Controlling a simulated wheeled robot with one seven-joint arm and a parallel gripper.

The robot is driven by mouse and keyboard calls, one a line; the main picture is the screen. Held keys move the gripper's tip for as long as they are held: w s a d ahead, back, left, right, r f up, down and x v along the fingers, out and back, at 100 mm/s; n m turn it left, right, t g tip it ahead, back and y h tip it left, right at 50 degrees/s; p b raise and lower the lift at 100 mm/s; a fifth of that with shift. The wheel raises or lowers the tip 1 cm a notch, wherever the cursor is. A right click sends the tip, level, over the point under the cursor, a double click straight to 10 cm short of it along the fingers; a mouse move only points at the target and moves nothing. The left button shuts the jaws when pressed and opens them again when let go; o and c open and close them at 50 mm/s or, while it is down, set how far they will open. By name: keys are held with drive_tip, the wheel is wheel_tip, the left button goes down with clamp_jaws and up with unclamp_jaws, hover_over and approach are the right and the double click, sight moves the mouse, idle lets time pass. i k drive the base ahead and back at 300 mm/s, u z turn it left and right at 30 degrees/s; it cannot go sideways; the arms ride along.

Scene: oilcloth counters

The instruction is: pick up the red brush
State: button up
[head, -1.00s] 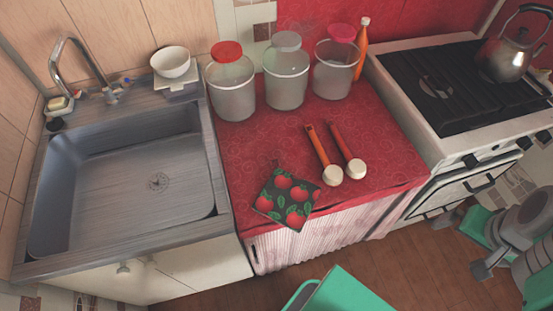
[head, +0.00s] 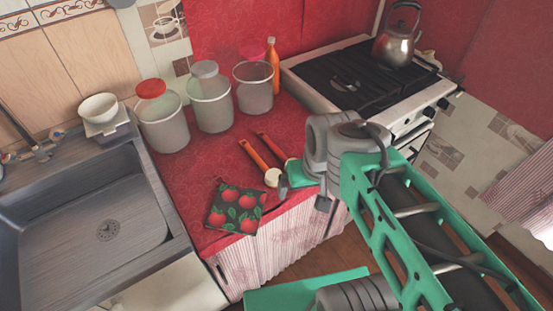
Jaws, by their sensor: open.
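Two long tools with orange-red handles and round whitish heads lie side by side on the red counter. I take them for brushes, but cannot tell which is the red brush. The left brush (head: 257,160) shows from handle to head. The right brush (head: 273,148) shows its handle, while its head is hidden behind my gripper. My gripper (head: 300,177) hangs at the end of my arm, at the right of the brushes and close to their heads. It is open, with its fingertips partly hidden and no brush seen held in it.
A tomato-print potholder (head: 236,208) lies at the counter's front edge. Clear jars (head: 210,105) and an orange bottle (head: 273,65) stand behind. The sink (head: 95,215) is at left, the stove (head: 360,85) with a kettle (head: 399,46) at right.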

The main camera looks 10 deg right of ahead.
sight(281, 154)
drive_tip(key=u, duration=4)
drive_tip(key=k, duration=0.75)
drive_tip(key=z, duration=0.65)
